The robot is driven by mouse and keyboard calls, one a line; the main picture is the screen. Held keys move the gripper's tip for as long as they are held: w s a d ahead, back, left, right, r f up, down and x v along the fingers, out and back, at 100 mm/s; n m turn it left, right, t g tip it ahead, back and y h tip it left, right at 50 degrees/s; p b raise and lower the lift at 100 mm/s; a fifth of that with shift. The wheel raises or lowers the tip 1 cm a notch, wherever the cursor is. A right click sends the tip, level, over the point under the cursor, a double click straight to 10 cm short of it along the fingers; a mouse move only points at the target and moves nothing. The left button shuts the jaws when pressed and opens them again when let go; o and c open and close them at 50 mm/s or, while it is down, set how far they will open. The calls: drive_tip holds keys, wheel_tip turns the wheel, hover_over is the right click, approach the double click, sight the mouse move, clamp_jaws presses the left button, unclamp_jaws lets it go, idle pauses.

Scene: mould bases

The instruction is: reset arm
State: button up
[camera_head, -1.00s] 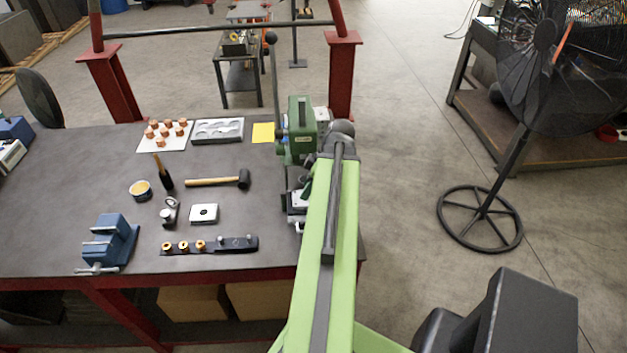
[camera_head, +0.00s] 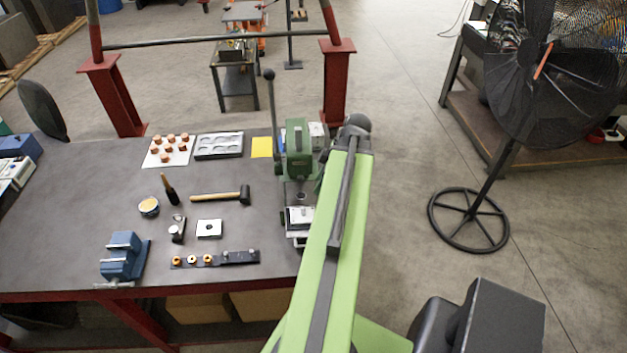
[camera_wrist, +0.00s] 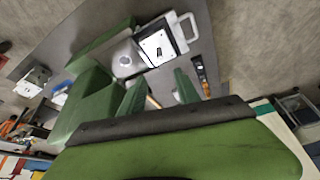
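My arm reaches up past the right end of the workbench (camera_head: 70,215) in the head view. Its end hides my gripper there. In the wrist view my gripper (camera_wrist: 160,88) shows two green fingers spread apart, with no object clearly held between them. The green press (camera_head: 298,150), with its upright lever, stands just left of my arm. A white square plate (camera_head: 300,215) sits on the press base. It also shows in the wrist view (camera_wrist: 157,50), beyond the fingertips, with a handle beside it.
On the bench are a blue vise (camera_head: 123,257), a hammer (camera_head: 215,197), a black strip with brass rings (camera_head: 240,258), a moulded tray (camera_head: 219,146) and copper pieces on a white sheet (camera_head: 155,160). A fan (camera_head: 480,215) stands right, with open floor between.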

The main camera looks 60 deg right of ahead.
drive_tip(key=p+v, duration=0.1)
drive_tip(key=v, duration=0.2)
drive_tip(key=w+a+f+n+g+y+b, duration=0.1)
drive_tip(key=w+a+f+n+b, duration=0.2)
drive_tip(key=w+a+f+b, duration=0.6)
drive_tip(key=w+a+f+n+g+y+b, duration=0.1)
drive_tip(key=w+a+f+n+b, duration=0.25)
drive_tip(key=w+a, duration=1)
drive_tip(key=w+a+f+m+h+b, duration=0.1)
drive_tip(key=w+a+f+m+b, duration=0.1)
drive_tip(key=a, duration=0.6)
drive_tip(key=w+a+f+m+g+h+b, duration=0.1)
drive_tip(key=a+f+m+b, duration=0.3)
drive_tip(key=a, duration=0.5)
drive_tip(key=w+a+f+m+g+h+b, duration=0.1)
drive_tip(key=w+a+f+m+b, duration=0.2)
drive_tip(key=a, duration=0.6)
wheel_tip(320, 180, down, 3)
drive_tip(key=shift+a+r+m+h, duration=0.2)
drive_tip(key=shift+m+h, duration=0.1)
drive_tip(key=shift+m, duration=0.55)
